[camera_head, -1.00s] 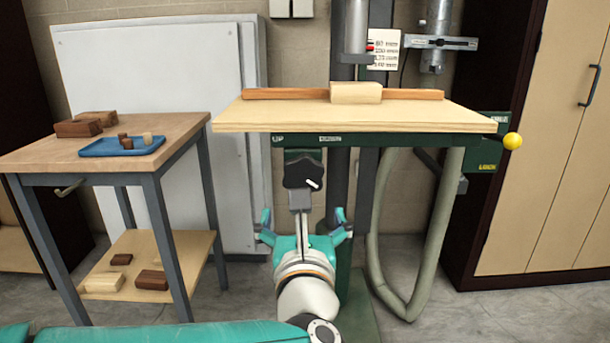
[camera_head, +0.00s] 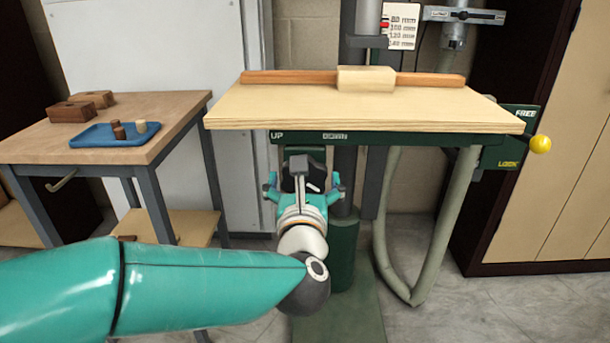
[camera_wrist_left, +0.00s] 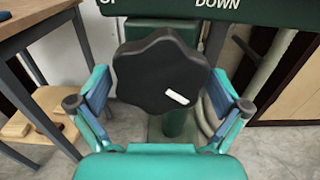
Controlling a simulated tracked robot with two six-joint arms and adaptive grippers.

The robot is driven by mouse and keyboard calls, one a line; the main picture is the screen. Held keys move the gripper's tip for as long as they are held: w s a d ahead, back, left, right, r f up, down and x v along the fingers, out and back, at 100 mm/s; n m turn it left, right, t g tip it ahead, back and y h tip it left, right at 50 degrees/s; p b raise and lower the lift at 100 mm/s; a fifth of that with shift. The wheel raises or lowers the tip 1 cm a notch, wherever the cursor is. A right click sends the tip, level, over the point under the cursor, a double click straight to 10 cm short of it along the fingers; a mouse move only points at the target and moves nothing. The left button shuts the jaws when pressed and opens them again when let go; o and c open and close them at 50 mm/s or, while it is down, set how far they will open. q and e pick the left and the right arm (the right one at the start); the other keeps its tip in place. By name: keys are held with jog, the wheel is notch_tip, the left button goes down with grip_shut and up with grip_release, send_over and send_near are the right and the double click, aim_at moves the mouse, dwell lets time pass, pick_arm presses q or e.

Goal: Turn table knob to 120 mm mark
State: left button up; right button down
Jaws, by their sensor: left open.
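The table knob (camera_wrist_left: 158,82) is a black lobed handwheel with a white mark, under the front edge of the machine table (camera_head: 360,119). My left gripper (camera_head: 304,183) is open, with one teal finger on each side of the knob; contact cannot be told. In the left wrist view the knob sits between the spread fingers, its white mark at lower right. In the head view my wrist partly hides the knob. The mm scale card (camera_head: 403,26) stands behind the table, with a red pointer (camera_head: 384,25) at its left edge near the upper lines. My right gripper is not seen.
A light wood block (camera_head: 366,79) rests against an orange fence (camera_head: 300,77) on the table. A yellow ball lever (camera_head: 540,144) is at the right, by FREE and LOCK labels. A wooden side table (camera_head: 100,151) with a blue tray (camera_head: 84,140) stands left. A hose (camera_head: 440,215) hangs at right.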

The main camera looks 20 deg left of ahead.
pick_arm(q)
jog(key=c, duration=0.9)
jog(key=shift+a, duration=0.1)
jog(key=shift+m+b, duration=0.3)
jog(key=shift+m, duration=0.1)
